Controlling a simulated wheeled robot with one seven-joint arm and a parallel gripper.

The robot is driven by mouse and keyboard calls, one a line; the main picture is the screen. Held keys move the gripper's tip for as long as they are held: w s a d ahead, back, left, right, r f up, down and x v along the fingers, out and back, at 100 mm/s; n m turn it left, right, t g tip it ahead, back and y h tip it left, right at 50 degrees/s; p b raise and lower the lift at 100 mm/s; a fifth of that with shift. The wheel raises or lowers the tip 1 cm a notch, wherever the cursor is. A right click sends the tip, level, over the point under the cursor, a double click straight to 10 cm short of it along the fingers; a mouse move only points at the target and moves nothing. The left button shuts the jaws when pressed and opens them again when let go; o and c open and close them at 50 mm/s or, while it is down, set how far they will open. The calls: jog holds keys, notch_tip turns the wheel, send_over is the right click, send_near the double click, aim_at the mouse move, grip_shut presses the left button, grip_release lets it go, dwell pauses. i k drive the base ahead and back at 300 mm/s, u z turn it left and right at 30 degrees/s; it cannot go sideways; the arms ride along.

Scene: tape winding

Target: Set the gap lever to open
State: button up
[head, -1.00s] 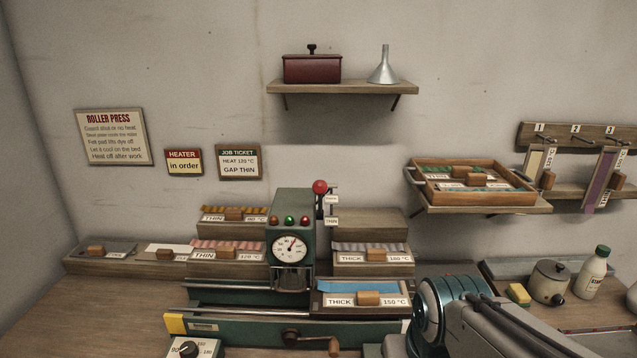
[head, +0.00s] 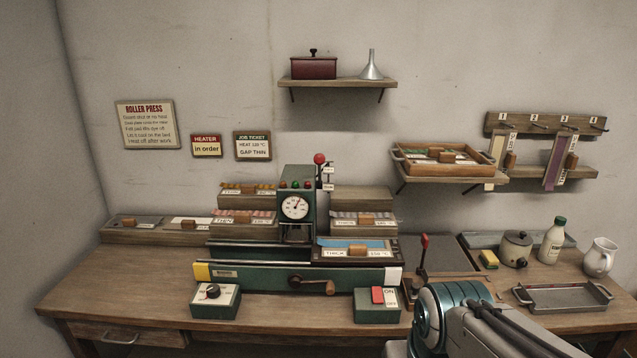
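The green roller press (head: 296,182) stands on the bench with a round dial and indicator lamps on its front. A lever with a red ball knob (head: 320,158) rises at its top right, beside a small upright plate with labels (head: 328,178); it looks like the gap lever. The labels are too small to read here, so I cannot tell its setting. A second red-knobbed lever (head: 424,250) stands upright to the right of the press. My arm enters at the bottom right, but my gripper does not show.
A control box with a dial (head: 214,302) and one with a red ON switch (head: 378,307) stand at the bench front. A crank (head: 318,286) sticks out of the press bed. A pot (head: 515,249), bottle, jug and metal tray (head: 562,298) are at right. Shelves hang above.

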aim_at(320, 158)
jog(key=z, duration=0.05)
jog(key=k, duration=0.55)
jog(key=u, duration=0.85)
jog(key=i, duration=1.25)
jog(key=z, duration=0.45)
